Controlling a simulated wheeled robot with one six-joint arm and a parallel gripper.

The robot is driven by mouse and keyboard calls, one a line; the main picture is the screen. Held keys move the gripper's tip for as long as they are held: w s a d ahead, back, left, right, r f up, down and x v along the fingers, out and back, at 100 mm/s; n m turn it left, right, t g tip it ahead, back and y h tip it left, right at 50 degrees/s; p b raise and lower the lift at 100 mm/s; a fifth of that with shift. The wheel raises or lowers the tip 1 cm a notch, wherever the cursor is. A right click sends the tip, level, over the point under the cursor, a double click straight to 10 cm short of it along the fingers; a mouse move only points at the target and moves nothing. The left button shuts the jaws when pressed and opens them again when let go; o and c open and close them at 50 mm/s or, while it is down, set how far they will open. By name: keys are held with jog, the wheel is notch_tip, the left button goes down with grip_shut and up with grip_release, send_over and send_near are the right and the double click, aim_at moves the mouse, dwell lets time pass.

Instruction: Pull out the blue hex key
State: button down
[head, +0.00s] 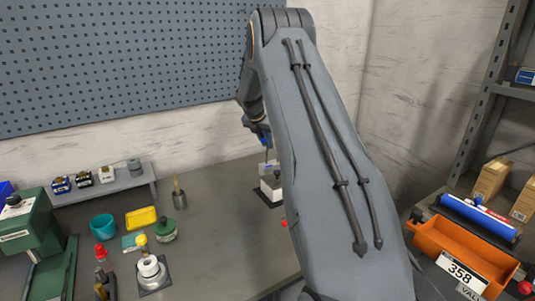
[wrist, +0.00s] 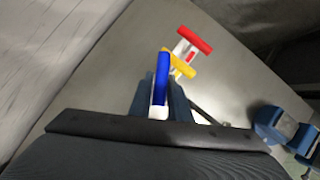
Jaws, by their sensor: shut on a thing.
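The blue hex key (wrist: 161,78) has a long blue grip that stands between my two fingers in the wrist view. My gripper (wrist: 162,98) is shut on it. A yellow-handled key (wrist: 179,65) and a red-handled key (wrist: 195,40) are just beyond it, apart from my fingers. In the head view my gripper (head: 264,138) is above a small pale block with a dark base (head: 271,187), and a thin shaft runs down toward the block. My arm hides part of the block. I cannot tell how far the blue key's tip is in the block.
My arm covers the middle of the head view. A metal cylinder with a wooden-handled tool (head: 179,198) stands left of the block, with bare bench between. A teal cup (head: 102,226) and a yellow box (head: 141,218) are further left. An orange bin (head: 440,240) is at right.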

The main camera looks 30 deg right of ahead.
jog(key=shift+r+p, duration=0.65)
jog(key=shift+r, duration=0.55)
